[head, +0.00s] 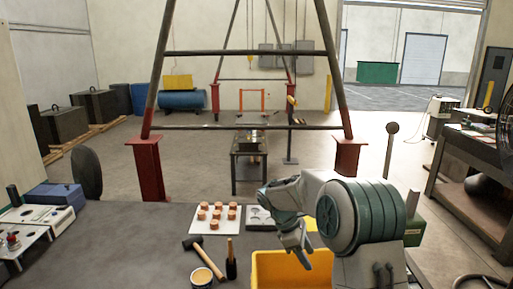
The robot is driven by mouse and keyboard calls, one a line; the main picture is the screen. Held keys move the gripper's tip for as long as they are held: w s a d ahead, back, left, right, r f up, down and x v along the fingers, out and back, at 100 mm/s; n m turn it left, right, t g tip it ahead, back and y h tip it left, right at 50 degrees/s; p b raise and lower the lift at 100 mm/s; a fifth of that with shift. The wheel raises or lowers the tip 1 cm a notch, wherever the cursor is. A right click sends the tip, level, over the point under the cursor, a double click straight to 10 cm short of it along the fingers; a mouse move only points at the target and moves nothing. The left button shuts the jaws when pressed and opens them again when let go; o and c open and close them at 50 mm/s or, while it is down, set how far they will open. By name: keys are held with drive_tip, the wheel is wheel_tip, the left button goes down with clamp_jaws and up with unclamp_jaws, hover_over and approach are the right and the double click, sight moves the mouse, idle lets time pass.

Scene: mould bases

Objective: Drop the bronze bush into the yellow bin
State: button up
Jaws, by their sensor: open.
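Several small copper-coloured cylinders (217,214), which look like bronze bushes, stand on a white board (198,228) on the dark workbench. The yellow bin (270,273) is at the front edge of the view, right of centre, partly cut off and partly covered by my arm. My gripper (299,252) points down over the far part of the bin. It is open, small in the picture, and no bush shows in it. The inside floor of the bin is not clearly visible.
A pale grey tray with round recesses (259,217) lies right of the board. A mallet (196,246), a brush-like tool (231,262) and a round tin (202,278) lie left of the bin. A blue-and-white device (45,212) stands at left. The bench's left middle is clear.

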drive_tip(key=b+v, duration=0.1)
drive_tip(key=v, duration=1.2)
drive_tip(key=shift+r+b, duration=0.3)
drive_tip(key=shift+b, duration=0.1)
drive_tip(key=shift+a, duration=0.1)
drive_tip(key=s+d+f+m+t+y, duration=0.1)
drive_tip(key=s+m, duration=0.4)
drive_tip(key=s, duration=0.5)
drive_tip(key=s+d+f+m+t+y+b, duration=0.1)
drive_tip(key=s+d+f+m+t+y, duration=0.1)
drive_tip(key=s, duration=0.8)
drive_tip(key=s+d+f+m+t+y+b, duration=0.1)
drive_tip(key=s+d+f+m+t+y, duration=0.1)
drive_tip(key=s+m, duration=0.6)
drive_tip(key=shift+s+d+f+y, duration=0.4)
drive_tip(key=shift+s+d+f, duration=0.45)
drive_tip(key=shift+s+d, duration=0.25)
drive_tip(key=shift+w, duration=0.15)
drive_tip(key=shift+c, duration=0.2)
